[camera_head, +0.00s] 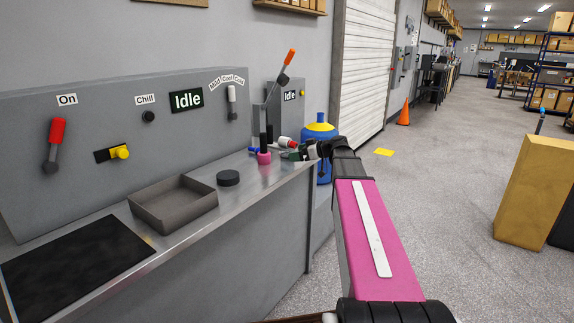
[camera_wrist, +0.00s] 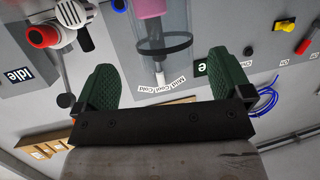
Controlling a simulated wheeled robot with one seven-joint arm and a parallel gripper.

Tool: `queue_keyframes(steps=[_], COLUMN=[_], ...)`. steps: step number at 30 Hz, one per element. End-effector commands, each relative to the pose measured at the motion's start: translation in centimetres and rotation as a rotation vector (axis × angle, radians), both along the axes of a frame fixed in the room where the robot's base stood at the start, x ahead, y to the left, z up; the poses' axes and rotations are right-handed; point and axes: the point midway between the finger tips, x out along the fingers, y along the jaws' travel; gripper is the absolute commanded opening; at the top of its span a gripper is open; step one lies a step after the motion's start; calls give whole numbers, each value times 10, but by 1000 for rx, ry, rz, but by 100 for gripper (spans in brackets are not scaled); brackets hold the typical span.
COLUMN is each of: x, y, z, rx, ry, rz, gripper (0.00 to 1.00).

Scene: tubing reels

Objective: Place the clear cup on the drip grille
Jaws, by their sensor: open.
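My gripper (camera_head: 298,153) is over the far end of the steel counter. In the wrist view its two green fingers (camera_wrist: 160,82) are wide apart with nothing gripped between them. A see-through vessel with a pink lower part (camera_wrist: 152,8) and a dark ring, probably the clear cup, shows upside down beyond the fingers. In the head view its pink part (camera_head: 264,158) stands on the counter just left of my gripper, with dark upright shapes above it. A flat black panel (camera_head: 75,265), probably the drip grille, lies at the near left of the counter.
An open grey tray (camera_head: 172,204) and a black puck (camera_head: 228,178) lie between the black panel and the pink vessel. A red-and-white fitting (camera_head: 288,141) is close to my gripper. The control panel with levers (camera_head: 125,110) rises behind. A blue jug (camera_head: 319,130) stands beyond.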

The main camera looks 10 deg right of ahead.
Motion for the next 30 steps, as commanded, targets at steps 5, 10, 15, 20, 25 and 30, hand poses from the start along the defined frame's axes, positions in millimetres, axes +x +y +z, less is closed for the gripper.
queue_keyframes(steps=[5, 10, 15, 20, 25, 30], x=[5, 16, 22, 21, 21, 21], y=[12, 33, 43, 43, 43, 43], z=[-6, -15, -19, -19, -19, -18], rx=[0, -1, -1, -1, -1, -1], ry=[2, 1, 1, 1, 1, 1], rz=[2, 2, 0, 0, 0, 0], gripper=[97, 97, 97, 97, 45, 39])
